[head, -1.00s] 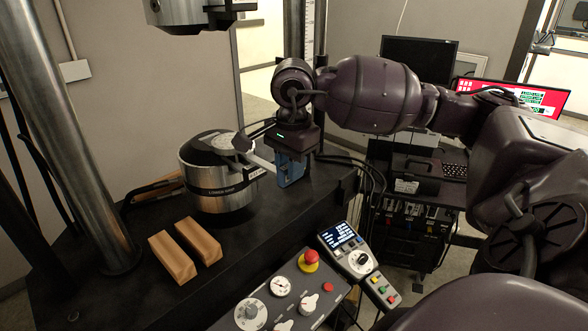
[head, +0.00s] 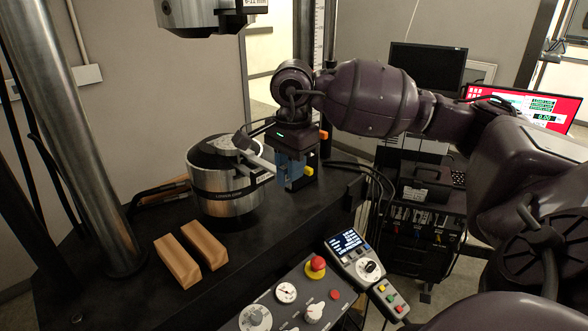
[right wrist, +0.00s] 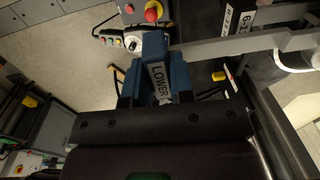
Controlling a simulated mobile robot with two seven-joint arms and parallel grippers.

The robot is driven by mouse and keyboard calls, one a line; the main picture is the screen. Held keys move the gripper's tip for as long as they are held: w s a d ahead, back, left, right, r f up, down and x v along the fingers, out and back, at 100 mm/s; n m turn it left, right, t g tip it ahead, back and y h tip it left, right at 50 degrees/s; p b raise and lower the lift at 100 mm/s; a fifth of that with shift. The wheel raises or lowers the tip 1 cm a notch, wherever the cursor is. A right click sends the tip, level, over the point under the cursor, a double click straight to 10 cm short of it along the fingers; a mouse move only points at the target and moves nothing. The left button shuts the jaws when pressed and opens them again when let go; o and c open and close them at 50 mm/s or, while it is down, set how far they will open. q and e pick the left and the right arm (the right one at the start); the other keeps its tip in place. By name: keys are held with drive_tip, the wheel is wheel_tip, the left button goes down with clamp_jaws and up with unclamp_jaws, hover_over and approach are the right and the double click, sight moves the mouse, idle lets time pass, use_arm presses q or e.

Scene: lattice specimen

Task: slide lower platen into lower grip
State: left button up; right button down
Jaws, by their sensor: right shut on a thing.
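The lower grip (head: 215,205) is a silver drum with a black label band, standing on the dark machine table. My right gripper (head: 291,180), with blue fingers, is just right of it. The gripper is shut on the lower platen, whose pale grey bar (head: 261,161) reaches left from the fingers to the grip's top edge. In the right wrist view the bar (right wrist: 230,47) runs right from the blue fingers (right wrist: 157,85), and a tag reading LOWER shows between them. I cannot tell how far the platen is inside the grip. My left gripper is not in view.
Two wooden blocks (head: 178,262) lie in front of the grip. The control panel with a red stop button (head: 317,264) is at the front right. A steel column (head: 92,150) stands at the left, and the upper grip (head: 200,14) hangs above.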

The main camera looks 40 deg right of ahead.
sight(274, 169)
drive_tip(key=shift+w+r, duration=0.15)
drive_tip(key=shift+w, duration=0.5)
drive_tip(key=shift+w+b, duration=0.15)
drive_tip(key=shift+b, duration=0.15)
drive_tip(key=shift+w+a+b, duration=0.2)
drive_tip(key=shift+w+b, duration=0.45)
drive_tip(key=shift+w, duration=0.9)
drive_tip(key=c, duration=0.9)
unclamp_jaws()
drive_tip(key=shift+s, duration=0.15)
drive_tip(key=shift+o, duration=1.1)
drive_tip(key=shift+f, duration=0.2)
drive_tip(key=shift+o, duration=1.2)
